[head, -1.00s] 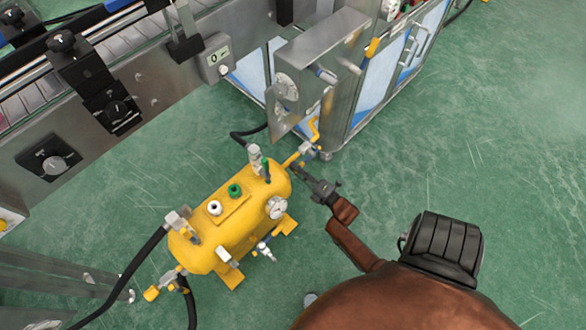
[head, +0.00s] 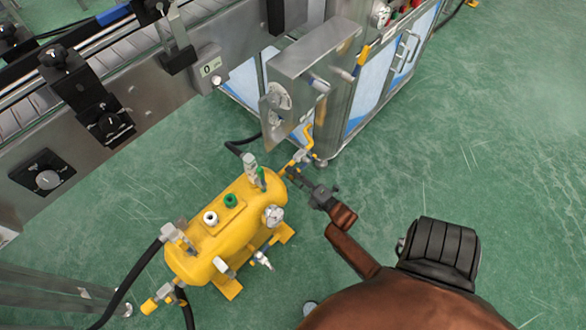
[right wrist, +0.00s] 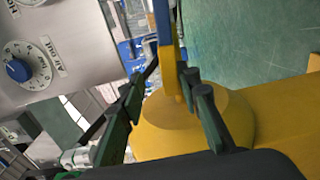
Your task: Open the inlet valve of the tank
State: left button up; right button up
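The yellow tank (head: 218,240) lies on the floor left of my right arm. A valve with metal fittings and a yellow handle (head: 308,133) is at its far right end, by the cabinet. My right gripper (head: 292,173) is beside that end. In the right wrist view the right gripper (right wrist: 169,72) is open, its dark fingers on either side of a narrow yellow-and-blue bar (right wrist: 172,58). I cannot tell whether they touch it. The tank's rounded yellow end (right wrist: 185,128) is below. A second yellow-handled valve (head: 153,302) is at the near left end. My left gripper is out of view.
A metal control box with dials (head: 312,62) overhangs beyond the valve end; its blue knob (right wrist: 18,70) shows close in the right wrist view. A conveyor machine (head: 150,85) stands behind the tank. A black hose (head: 130,275) runs from the tank's left. The floor at right is clear.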

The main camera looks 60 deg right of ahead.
notch_tip(320, 180, up, 8)
jog(key=shift+s+f, duration=0.1)
jog(key=shift+f, duration=0.15)
jog(key=shift+c, duration=0.7)
